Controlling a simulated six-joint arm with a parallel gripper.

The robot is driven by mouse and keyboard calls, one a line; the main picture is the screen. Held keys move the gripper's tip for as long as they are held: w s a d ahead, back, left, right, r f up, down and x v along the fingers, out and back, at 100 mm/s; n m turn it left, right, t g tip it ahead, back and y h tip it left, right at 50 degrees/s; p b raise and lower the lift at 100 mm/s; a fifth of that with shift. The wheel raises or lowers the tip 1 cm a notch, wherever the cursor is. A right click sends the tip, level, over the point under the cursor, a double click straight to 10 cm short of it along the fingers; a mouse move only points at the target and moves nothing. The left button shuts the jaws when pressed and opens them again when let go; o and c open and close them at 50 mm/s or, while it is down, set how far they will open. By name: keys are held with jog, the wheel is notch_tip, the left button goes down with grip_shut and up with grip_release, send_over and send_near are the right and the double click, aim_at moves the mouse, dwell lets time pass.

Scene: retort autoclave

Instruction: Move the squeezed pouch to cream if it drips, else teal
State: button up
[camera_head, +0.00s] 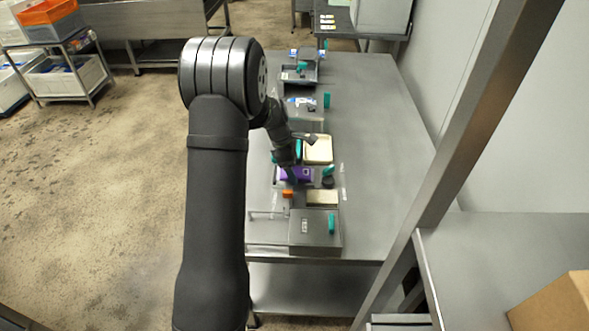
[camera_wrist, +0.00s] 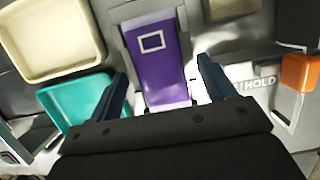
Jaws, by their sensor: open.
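A purple pouch (camera_wrist: 158,62) with a white square outline lies in a grey holder, between and just beyond the fingers of my gripper (camera_wrist: 163,85) in the wrist view. My gripper is open, and nothing is between its fingertips. The pouch (camera_head: 295,174) also shows below my gripper in the head view. The cream tray (camera_wrist: 52,76) is at the upper left of the wrist view and looks empty; it also shows in the head view (camera_head: 318,150). The teal tray (camera_wrist: 72,101) lies beside it, partly hidden by my left finger. I cannot see any drip.
An orange block (camera_wrist: 298,72) sits on a bracket at the right, near a label reading HOLD (camera_wrist: 260,83). A beige pad (camera_head: 322,197) and a grey box (camera_head: 314,230) stand nearer on the metal table (camera_head: 385,150). The table's right side is clear.

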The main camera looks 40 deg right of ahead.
jog(key=v, duration=1.5)
jog(key=shift+a+r, duration=0.2)
jog(key=shift+r, duration=0.1)
jog(key=shift+o, duration=0.4)
jog(key=shift+a+r, duration=0.1)
jog(key=shift+r, duration=0.2)
